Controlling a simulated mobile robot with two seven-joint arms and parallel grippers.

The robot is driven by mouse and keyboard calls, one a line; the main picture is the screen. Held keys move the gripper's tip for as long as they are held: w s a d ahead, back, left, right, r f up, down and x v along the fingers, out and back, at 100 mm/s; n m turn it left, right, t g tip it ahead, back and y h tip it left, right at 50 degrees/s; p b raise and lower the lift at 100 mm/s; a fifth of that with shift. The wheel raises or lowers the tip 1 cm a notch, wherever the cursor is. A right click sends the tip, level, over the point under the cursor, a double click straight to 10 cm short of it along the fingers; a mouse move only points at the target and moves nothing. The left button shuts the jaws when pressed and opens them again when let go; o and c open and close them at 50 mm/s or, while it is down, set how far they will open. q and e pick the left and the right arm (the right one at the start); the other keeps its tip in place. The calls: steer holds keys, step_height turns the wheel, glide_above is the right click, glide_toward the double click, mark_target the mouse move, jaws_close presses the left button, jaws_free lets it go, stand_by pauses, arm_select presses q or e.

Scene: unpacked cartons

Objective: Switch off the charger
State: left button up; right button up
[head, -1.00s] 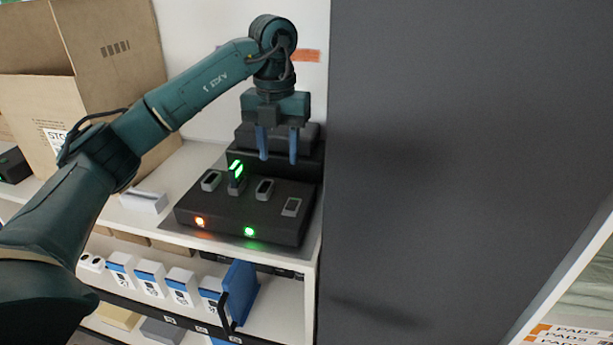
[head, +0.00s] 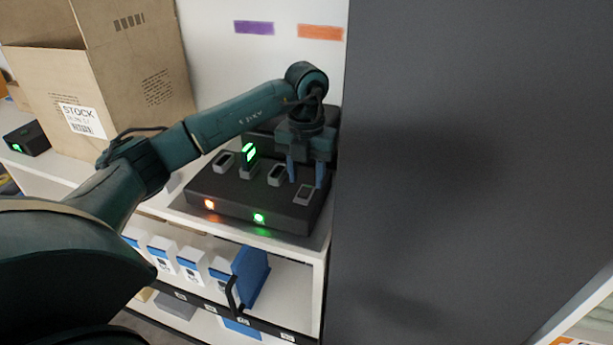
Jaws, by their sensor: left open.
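The charger (head: 235,202) is a black box on the white shelf top, with several grey-rimmed slots on its upper face. A device with a lit green display (head: 249,155) stands in one slot. An orange light (head: 210,204) and a green light (head: 259,218) glow on its front. My left gripper (head: 305,180) is open, with blue fingers pointing down over the charger's right part, close to the right-hand slots. I cannot tell whether the fingertips touch it. My right gripper is not in view.
An open cardboard carton (head: 135,95) stands at the left of the shelf top. A small black box with a green light (head: 27,138) sits at far left. A dark grey panel (head: 450,170) closes off the right. Blue-and-white boxes (head: 190,265) and a blue binder (head: 251,276) are below.

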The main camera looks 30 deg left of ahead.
arm_select(q)
steer(key=shift+f, duration=0.75)
steer(key=shift+c, duration=0.4)
jaws_close()
